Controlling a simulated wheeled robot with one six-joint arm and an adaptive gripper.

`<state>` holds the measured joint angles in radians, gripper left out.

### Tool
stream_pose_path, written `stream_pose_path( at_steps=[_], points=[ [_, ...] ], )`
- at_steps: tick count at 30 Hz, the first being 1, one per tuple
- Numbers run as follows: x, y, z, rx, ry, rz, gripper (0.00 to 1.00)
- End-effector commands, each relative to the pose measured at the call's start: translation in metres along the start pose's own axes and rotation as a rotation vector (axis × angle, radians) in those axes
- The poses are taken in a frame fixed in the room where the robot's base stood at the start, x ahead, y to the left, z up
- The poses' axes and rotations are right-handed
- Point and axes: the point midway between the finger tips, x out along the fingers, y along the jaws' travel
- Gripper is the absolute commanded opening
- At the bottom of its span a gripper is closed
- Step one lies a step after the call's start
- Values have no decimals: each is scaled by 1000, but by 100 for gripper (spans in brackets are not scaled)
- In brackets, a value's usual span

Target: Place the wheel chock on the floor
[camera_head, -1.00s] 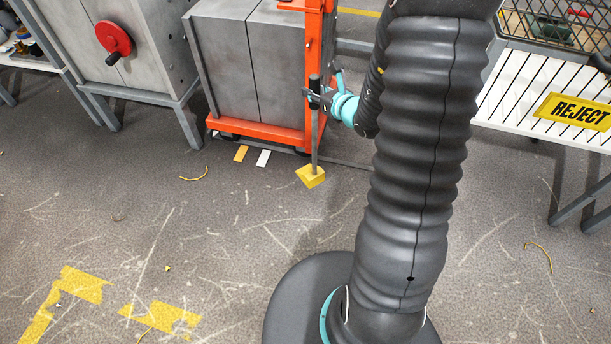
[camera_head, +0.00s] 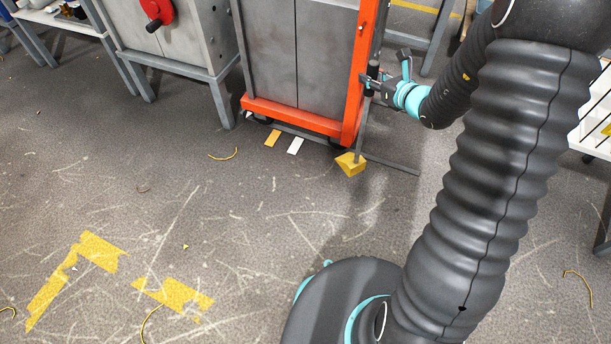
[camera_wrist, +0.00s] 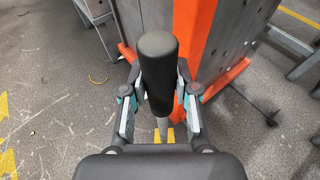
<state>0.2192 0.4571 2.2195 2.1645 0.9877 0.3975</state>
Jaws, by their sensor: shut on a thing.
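The wheel chock is a yellow wedge (camera_head: 350,164) at the foot of a thin grey pole with a black grip at its top. In the head view it is low, at or close to the floor beside the front corner of the orange cart; I cannot tell if it touches. My gripper (camera_wrist: 158,94) is shut on the black grip, one finger on each side. The grip stands up between the fingers in the wrist view. There, a bit of the yellow chock (camera_wrist: 164,135) shows below, mostly hidden by the grip and gripper.
The orange cart (camera_head: 290,117) carries a grey cabinet (camera_head: 295,50). A grey stand with a red hand wheel (camera_head: 158,10) is to its left. A yellow and a white strip (camera_head: 295,146) lie before the cart. The floor (camera_head: 230,215) in front is mostly clear, with yellow tape (camera_head: 172,294).

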Motion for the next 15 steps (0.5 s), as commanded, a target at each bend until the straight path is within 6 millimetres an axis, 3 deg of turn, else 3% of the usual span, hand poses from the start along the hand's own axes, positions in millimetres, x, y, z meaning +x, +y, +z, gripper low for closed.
stream_pose_path(
  at_steps=[9,15],
  points=[
    [63,47,18,-88,-15,288,0],
    [93,81,23,-137,-20,471,0]
  ],
)
